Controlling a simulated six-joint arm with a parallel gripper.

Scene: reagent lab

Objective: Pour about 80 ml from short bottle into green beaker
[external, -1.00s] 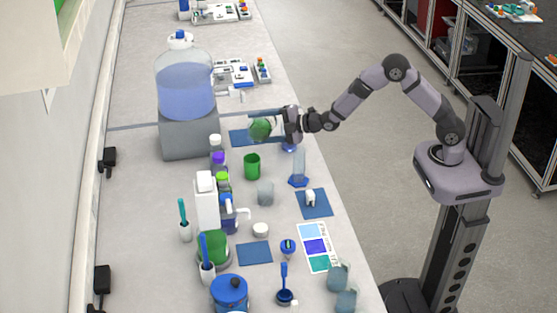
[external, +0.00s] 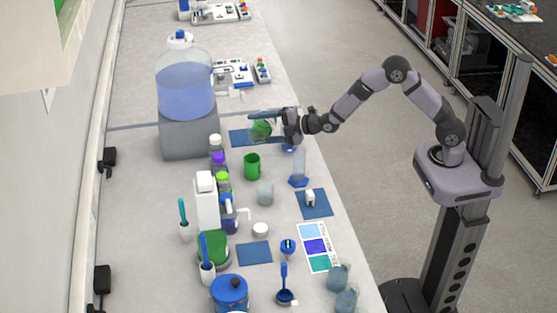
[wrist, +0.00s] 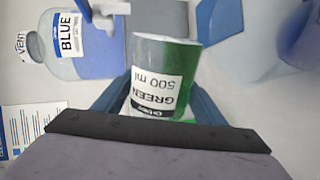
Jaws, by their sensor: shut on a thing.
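My gripper (external: 272,127) is shut on a clear short bottle with green liquid (external: 261,129), held in the air above the far part of the bench. In the wrist view the bottle (wrist: 185,55) sits between my gripper's fingers (wrist: 160,108), its "GREEN 500 ml" label upside down. The green liquid lies along one side of it, so it looks tilted. Its mouth is not clear. The green beaker (external: 252,167) stands upright on the bench, nearer the camera than the bottle and apart from it. Its inside cannot be made out.
A large blue-liquid carboy (external: 186,90) stands on a grey block (external: 189,139) to the left. Several capped bottles (external: 218,160) stand left of the beaker. A clear beaker (external: 265,193) and a measuring cylinder (external: 299,165) stand nearby. A blue mat (external: 240,138) lies near the bottle.

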